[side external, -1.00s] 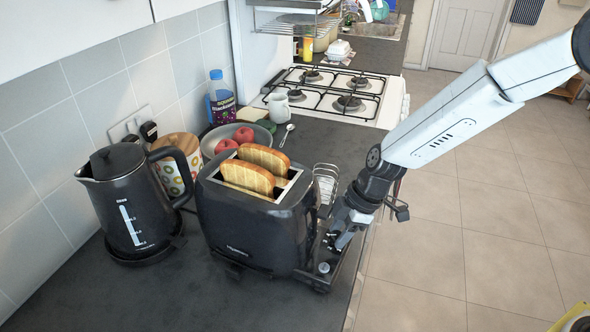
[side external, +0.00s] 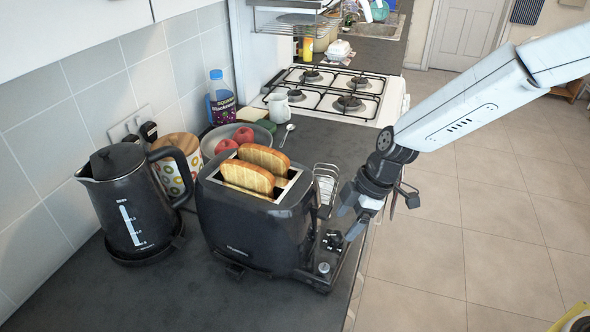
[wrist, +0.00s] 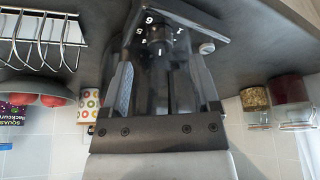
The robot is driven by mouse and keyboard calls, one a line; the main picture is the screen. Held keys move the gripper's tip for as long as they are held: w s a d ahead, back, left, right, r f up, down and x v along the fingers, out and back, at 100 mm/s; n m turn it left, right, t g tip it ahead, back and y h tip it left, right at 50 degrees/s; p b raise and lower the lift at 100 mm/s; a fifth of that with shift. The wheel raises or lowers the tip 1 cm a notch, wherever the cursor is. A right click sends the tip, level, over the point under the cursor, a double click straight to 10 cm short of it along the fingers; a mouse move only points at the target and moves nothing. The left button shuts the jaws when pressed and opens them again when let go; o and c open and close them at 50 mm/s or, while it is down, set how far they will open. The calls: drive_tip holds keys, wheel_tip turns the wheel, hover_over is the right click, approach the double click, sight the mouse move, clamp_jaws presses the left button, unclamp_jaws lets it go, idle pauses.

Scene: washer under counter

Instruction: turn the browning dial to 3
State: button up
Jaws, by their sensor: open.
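The black toaster (side external: 250,222) stands on the dark counter with two slices of toast (side external: 258,168) in its slots. Its browning dial (side external: 332,240) is a small dark knob on the end panel facing my arm. In the wrist view the dial (wrist: 158,40) shows near the top centre, ringed by white numerals; I cannot tell its setting. My gripper (side external: 348,224) is just off that panel, a little above and to the right of the dial. In the wrist view my gripper (wrist: 165,65) has its fingers apart, with nothing held between them. The dial appears beyond the fingertips.
A black kettle (side external: 133,205) stands left of the toaster. A wire rack (side external: 326,182), a bowl of red apples (side external: 236,137) and a white jug (side external: 278,107) are behind it. The gas hob (side external: 335,90) is farther back. Open floor lies right of the counter edge.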

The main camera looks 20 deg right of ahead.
drive_tip(key=shift+v, duration=2.1)
drive_tip(key=shift+d, duration=0.1)
drive_tip(key=s+d+f+m+t+h, duration=0.1)
drive_tip(key=s+d+m+h, duration=0.3)
drive_tip(key=s+d+m, duration=0.8)
drive_tip(key=d+f+m, duration=0.1)
drive_tip(key=d+m, duration=0.1)
drive_tip(key=d, duration=0.1)
drive_tip(key=shift+s+d+m, duration=0.15)
drive_tip(key=shift+s+m, duration=0.15)
drive_tip(key=shift+m, duration=0.1)
